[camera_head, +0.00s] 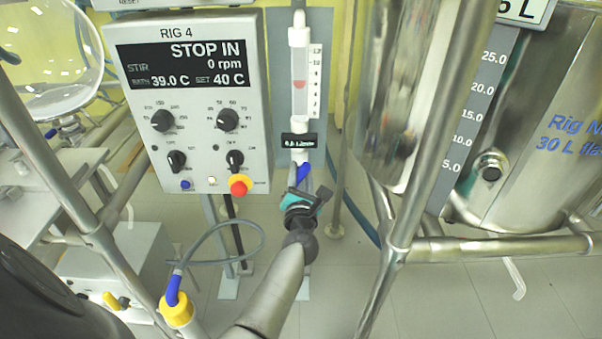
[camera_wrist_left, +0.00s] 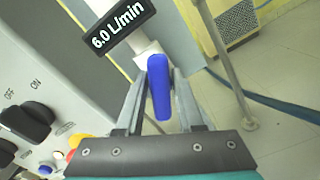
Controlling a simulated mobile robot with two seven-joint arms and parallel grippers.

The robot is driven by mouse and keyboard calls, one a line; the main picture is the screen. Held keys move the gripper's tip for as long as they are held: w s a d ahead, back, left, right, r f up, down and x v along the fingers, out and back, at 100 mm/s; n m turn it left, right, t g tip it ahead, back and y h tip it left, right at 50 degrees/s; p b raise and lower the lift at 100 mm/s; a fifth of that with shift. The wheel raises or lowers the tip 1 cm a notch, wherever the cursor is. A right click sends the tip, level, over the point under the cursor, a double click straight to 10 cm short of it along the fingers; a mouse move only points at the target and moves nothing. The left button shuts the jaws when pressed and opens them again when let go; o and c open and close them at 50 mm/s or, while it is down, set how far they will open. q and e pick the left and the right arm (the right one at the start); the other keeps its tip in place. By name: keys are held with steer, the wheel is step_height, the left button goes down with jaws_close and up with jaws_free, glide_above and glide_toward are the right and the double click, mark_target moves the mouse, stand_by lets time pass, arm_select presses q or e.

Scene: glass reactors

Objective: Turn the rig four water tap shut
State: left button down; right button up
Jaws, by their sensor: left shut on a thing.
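The rig four water tap has a blue handle (camera_head: 304,172), seen below the flow meter (camera_head: 299,75) and its small black display (camera_head: 299,140). In the left wrist view the blue handle (camera_wrist_left: 158,86) stands lengthwise between my two fingers, and the display (camera_wrist_left: 119,25) reads 6.0 L/min. The red float in the meter tube sits around the middle of the scale. My left gripper (camera_head: 303,188) reaches up from below and is shut on the handle, hiding its lower part. My right gripper is in neither view.
The RIG 4 control box (camera_head: 192,100) with knobs and a red button (camera_head: 239,186) stands close left of the tap. A metal frame post (camera_head: 420,160) and a steel vessel (camera_head: 535,120) stand to the right. A grey hose (camera_head: 222,226) loops at lower left.

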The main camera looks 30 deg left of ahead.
arm_select(q)
steer(key=shift+m, duration=0.4)
steer(key=shift+m+p, duration=0.3)
steer(key=shift+p, duration=0.1)
steer(key=m+p, duration=0.1)
steer(key=m, duration=0.3)
steer(key=shift+d+f+p, duration=0.1)
steer(key=shift+d+p, duration=0.05)
steer(key=shift+p, duration=0.25)
steer(key=m+p, duration=0.1)
steer(key=m, duration=0.2)
steer(key=shift+w, duration=0.1)
steer(key=shift+f+m+p, duration=0.25)
steer(key=shift+m+p, duration=0.35)
steer(key=shift+m, duration=1.2)
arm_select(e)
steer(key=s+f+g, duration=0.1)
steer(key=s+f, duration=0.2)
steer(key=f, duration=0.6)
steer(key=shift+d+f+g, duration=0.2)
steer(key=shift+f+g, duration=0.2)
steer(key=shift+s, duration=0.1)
arm_select(q)
steer(key=c, duration=0.7)
jaws_free()
